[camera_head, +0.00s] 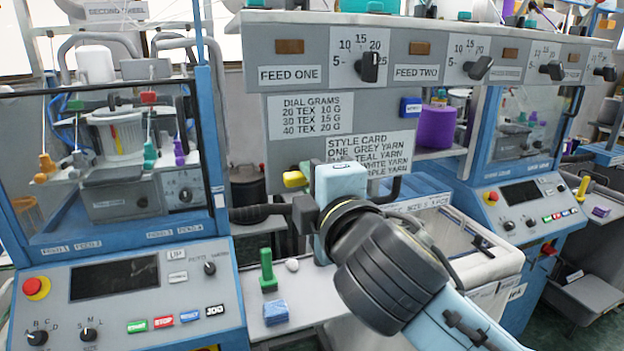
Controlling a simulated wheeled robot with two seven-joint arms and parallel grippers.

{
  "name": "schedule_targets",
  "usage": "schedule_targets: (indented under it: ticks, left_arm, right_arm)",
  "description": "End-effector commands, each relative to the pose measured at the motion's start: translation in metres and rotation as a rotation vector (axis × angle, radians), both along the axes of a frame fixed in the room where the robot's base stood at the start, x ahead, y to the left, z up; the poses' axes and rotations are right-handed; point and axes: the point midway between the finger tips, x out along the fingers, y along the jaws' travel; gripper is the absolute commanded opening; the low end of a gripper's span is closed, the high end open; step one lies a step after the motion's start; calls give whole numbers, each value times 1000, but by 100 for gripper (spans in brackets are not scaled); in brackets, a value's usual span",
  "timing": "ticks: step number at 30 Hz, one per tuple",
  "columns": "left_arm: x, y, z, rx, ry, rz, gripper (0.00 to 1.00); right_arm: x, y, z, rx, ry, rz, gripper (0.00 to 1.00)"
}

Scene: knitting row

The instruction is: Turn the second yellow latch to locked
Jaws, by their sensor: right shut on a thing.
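A yellow latch (295,179) shows right of the left machine's window, lying sideways, its tip toward the left. My right gripper (304,200) reaches in from the lower right, its pale blue body upright just right of this latch. It is shut at the latch, though its own body hides the place of contact. Another yellow latch (583,187) stands upright at the lower right of the right machine's window, well away from the gripper. I cannot tell the locked marks on either. My left gripper is not in view.
A black bar (258,213) lies beside the right gripper. Below stand a green peg (267,270), a small white ball (292,265) and a blue block (276,312). A white bin (470,250) is behind my arm. The left machine's control panel (130,300) fills the lower left.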

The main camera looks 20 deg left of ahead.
Motion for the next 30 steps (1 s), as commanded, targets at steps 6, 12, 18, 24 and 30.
schedule_targets:
  ticks: [6,12,18,24,30]
  left_arm:
    - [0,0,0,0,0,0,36]
    - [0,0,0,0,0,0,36]
    - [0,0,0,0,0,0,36]
    - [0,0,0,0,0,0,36]
    - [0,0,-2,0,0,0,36]
  right_arm:
    - [0,0,0,6,3,0,0]
    - [0,0,0,5,3,0,0]
    - [0,0,0,4,3,0,37]
    - [0,0,0,3,2,0,37]
    - [-9,-6,0,4,1,2,37]
